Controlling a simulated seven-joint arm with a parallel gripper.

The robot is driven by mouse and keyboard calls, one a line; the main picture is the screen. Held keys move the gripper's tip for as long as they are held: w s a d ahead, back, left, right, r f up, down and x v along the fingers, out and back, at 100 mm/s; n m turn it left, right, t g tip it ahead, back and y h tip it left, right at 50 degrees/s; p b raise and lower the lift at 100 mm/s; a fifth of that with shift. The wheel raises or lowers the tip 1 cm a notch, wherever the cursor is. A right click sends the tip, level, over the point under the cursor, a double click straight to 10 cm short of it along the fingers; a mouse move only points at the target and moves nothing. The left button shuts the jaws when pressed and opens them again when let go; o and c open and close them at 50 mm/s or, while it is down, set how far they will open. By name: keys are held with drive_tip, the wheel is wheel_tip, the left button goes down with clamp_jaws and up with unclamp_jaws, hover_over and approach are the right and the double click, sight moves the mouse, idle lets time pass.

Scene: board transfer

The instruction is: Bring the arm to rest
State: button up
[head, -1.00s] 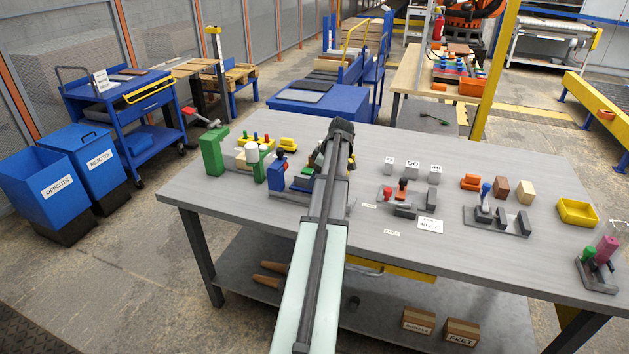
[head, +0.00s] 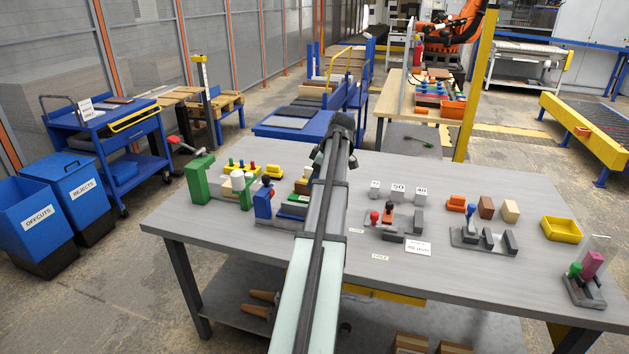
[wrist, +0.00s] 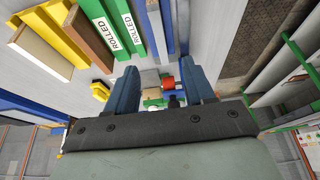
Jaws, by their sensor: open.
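My gripper (wrist: 163,74) is open in the wrist view, with two blue fingers apart and nothing held against them. Beyond the fingers are small red, green and blue items, too small to name. In the head view my arm (head: 318,240) reaches forward over the grey workbench (head: 210,220). Its far end (head: 340,125) is above the back part of the bench. The fingers are mostly hidden behind the arm there.
A green fixture (head: 201,180) and a blue clamp (head: 263,203) stand left of the arm. Right of it are grey weights (head: 398,190), a toggle fixture (head: 480,238) and a yellow tray (head: 561,229). The wrist view shows boards labelled ROLLED (wrist: 132,25) close by.

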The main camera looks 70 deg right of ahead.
idle(0.4)
